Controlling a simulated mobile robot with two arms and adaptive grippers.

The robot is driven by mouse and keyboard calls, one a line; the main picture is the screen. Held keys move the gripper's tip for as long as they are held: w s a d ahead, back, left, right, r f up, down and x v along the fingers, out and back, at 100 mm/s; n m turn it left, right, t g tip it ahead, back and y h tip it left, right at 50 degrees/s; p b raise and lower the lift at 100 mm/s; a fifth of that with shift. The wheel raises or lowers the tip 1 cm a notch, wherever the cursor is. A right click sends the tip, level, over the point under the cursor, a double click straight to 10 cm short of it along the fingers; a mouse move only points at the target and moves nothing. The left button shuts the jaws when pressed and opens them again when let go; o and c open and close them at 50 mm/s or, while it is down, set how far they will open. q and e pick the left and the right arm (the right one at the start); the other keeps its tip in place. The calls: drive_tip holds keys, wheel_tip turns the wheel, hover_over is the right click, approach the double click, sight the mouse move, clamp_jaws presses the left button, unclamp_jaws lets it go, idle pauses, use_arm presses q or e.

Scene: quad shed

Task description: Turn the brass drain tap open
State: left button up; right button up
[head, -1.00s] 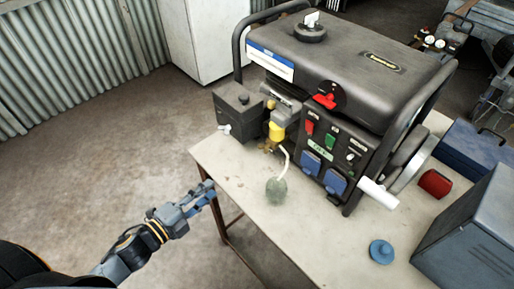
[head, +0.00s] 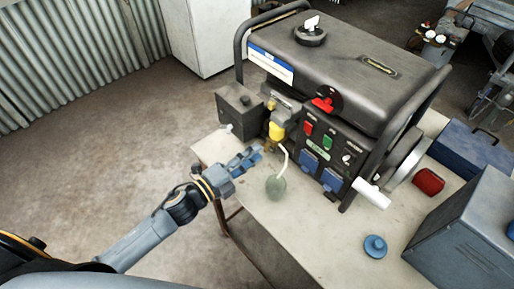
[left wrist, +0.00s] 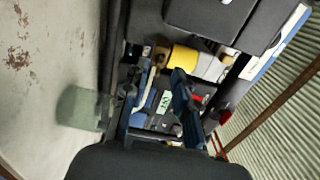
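The generator (head: 350,65) stands on a pale bench. The brass drain tap (head: 269,145) is small, low on its near left side, under a yellow cup (head: 277,131). My left gripper (head: 258,150) is just left of the tap and partly hides it. In the left wrist view the gripper (left wrist: 155,80) has its two fingers apart with nothing clearly between them. The yellow cup (left wrist: 183,58) and a brassy part (left wrist: 163,52) lie beyond the fingertips. Whether a finger touches the tap, and how its handle stands, I cannot tell. My right gripper is out of view.
A pale tube (head: 283,158) leads down to a greenish jar (head: 275,187) close to my gripper. A black box (head: 240,110) sits left of the tap. The bench (head: 310,220) is clear in front, with a blue knob-like part (head: 375,247) to the right.

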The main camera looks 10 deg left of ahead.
sight(266, 146)
use_arm(q)
drive_tip(key=shift+x, duration=1)
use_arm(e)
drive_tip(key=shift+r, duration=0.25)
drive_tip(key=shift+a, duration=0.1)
use_arm(q)
clamp_jaws()
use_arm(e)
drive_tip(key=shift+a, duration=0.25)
